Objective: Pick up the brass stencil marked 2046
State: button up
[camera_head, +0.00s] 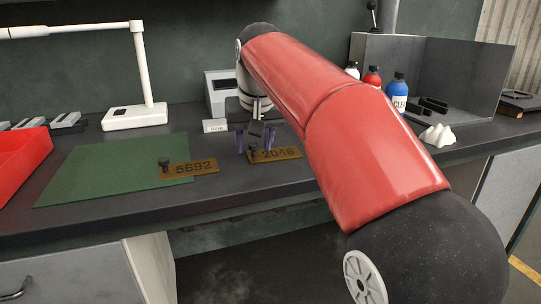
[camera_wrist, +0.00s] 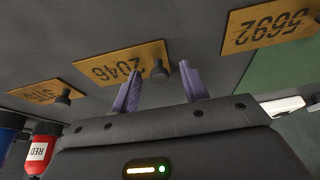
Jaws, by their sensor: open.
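The brass stencil marked 2046 (camera_head: 284,153) lies flat on the dark bench below my gripper; a dark knob (camera_head: 253,152) stands at its left end. In the wrist view the same stencil (camera_wrist: 110,68) appears upside down, with its knob (camera_wrist: 159,73) at its right end. My gripper (camera_head: 256,143) is open, its purple fingers pointing down. In the wrist view the fingertips (camera_wrist: 160,70) appear on either side of the knob, not closed on it. I cannot tell the exact height gap.
A brass stencil marked 5692 (camera_head: 195,168) lies left, partly over a green mat (camera_head: 100,180). Another stencil (camera_wrist: 38,94) shows at the wrist view's left; my arm hides its place in the head view. A red tray (camera_head: 22,160), lamp (camera_head: 135,117) and bottles (camera_head: 397,90) stand around.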

jog(key=shift+c, duration=0.4)
grip_shut()
jog(key=shift+r, duration=0.25)
